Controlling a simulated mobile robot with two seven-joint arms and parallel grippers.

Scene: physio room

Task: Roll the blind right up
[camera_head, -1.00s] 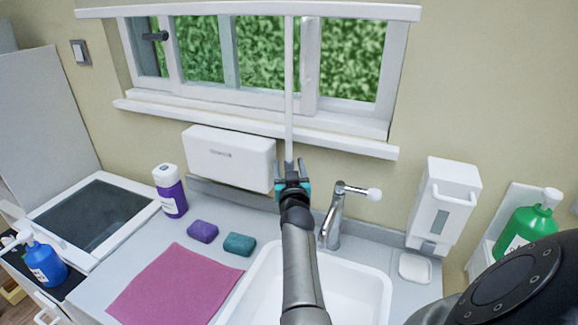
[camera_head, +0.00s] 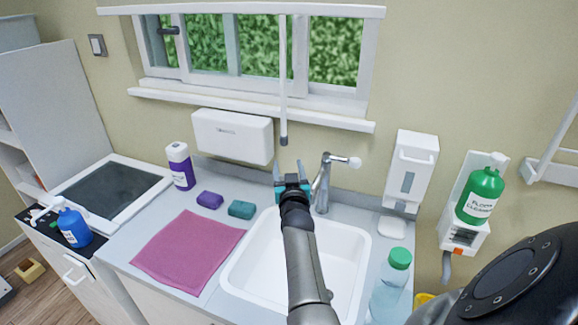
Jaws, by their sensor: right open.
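The blind's white top rail (camera_head: 240,10) runs across the top of the window. The window glass below it is uncovered, with green foliage behind. A thin white wand (camera_head: 283,80) hangs straight down from the rail and ends in a grey tip (camera_head: 284,141). My right gripper (camera_head: 289,170) is open and empty, just below the wand's tip in the picture, with a gap between them. Its fingers point up toward the wall, above the back edge of the sink. My left gripper is not in view.
A tap (camera_head: 323,183) stands close right of my gripper, behind the white sink (camera_head: 255,265). A white wall box (camera_head: 232,137) hangs to the left. Two sponges, a purple bottle (camera_head: 181,168) and a pink cloth (camera_head: 187,250) lie or stand left. A clear bottle (camera_head: 390,285) stands right.

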